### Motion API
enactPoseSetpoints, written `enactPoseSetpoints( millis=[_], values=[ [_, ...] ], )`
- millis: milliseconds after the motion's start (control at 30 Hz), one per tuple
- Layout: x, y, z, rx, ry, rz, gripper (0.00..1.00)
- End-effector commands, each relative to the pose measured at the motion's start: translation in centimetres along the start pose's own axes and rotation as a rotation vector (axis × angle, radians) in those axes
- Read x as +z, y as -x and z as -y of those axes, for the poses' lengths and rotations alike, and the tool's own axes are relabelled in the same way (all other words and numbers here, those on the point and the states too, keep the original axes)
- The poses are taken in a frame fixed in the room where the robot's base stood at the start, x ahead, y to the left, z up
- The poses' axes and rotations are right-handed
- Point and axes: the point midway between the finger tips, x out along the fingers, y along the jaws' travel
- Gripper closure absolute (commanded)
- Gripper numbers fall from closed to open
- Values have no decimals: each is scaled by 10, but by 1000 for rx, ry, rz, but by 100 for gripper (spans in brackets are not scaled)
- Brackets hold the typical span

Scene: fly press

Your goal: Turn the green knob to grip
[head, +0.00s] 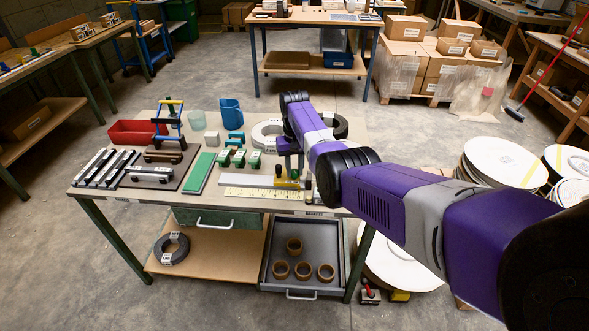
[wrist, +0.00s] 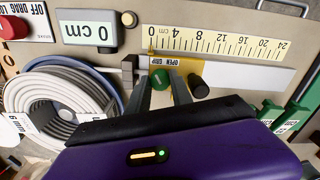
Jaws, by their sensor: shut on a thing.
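The green knob (wrist: 160,79) shows in the wrist view between the two fingers of my gripper (wrist: 161,88), beside a yellow plate (wrist: 181,92). My gripper is shut on the knob, and its fingers and palm hide part of it. A label reading "OPEN GRIP" (wrist: 176,61) lies just above the knob. A dark round knob (wrist: 198,86) stands to the right, apart from the fingers. In the head view my gripper (head: 290,172) points down over the right part of the workbench (head: 225,207), and I cannot make out the green knob there.
A ruler (wrist: 220,42) and a display reading "0 cm" (wrist: 88,31) lie above the knob in the wrist view. Coiled rings (wrist: 62,96) are close on the left. Green-handled items (head: 239,159) stand left of my gripper. A red bin (head: 137,132) is at the bench's far left.

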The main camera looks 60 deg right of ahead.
Motion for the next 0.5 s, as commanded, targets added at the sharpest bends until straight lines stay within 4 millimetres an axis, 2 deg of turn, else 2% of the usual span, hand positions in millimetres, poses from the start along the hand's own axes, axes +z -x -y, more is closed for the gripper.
enactPoseSetpoints(
  millis=[467,500],
  values=[
    [-1,1,0,1,13,-2,100],
    [-1,1,0,1,13,-2,66]
  ],
)
